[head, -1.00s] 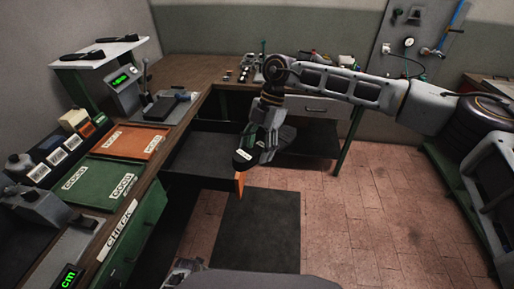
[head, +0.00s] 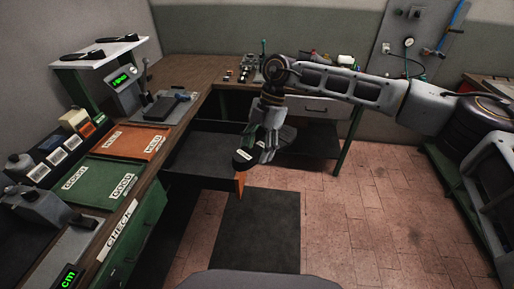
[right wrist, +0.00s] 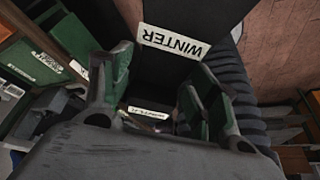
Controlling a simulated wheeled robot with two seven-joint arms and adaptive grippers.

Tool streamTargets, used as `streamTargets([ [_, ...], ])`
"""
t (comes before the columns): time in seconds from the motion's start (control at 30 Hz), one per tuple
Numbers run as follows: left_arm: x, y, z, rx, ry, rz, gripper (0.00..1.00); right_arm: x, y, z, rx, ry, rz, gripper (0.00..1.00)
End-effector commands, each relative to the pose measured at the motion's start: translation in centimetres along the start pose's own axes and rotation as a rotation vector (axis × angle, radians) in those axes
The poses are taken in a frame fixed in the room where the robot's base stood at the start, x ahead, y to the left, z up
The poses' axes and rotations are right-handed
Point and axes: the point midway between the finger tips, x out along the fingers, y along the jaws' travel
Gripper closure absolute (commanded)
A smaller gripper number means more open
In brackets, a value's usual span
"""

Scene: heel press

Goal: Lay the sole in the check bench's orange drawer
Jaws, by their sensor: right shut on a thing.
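My right gripper (head: 264,150) is shut on a dark sole (head: 243,157) with a white label. In the right wrist view the two green-padded fingers (right wrist: 155,85) flank dark material, and a label on it (right wrist: 172,40) reads WINTER. The check bench's drawer is pulled out; its dark inside (head: 200,152) and orange front (head: 240,185) show. The held sole is in front of the drawer's front end in the head view, apparently above it; the exact height gap cannot be told. My left gripper is out of view.
The bench top carries a green tray (head: 82,197), an orange tray (head: 155,133) and a press with a green display (head: 122,80). A shelf (head: 100,50) holds dark soles. A green drawer (head: 140,225) is below. A dark mat (head: 255,235) lies on the tiled floor.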

Motion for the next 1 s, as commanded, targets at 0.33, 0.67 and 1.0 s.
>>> streamTargets([
  [0.33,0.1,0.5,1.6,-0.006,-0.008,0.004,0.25,-0.1,0.0,0.0,0.0,0.0,0.001,0.69],
  [0.67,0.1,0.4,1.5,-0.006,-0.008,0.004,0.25,-0.1,0.0,0.0,0.0,0.0,0.001,0.69],
  [1.0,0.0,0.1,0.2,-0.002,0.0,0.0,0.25,0.0,0.0,0.0,0.0,0.0,0.001,0.69],
])
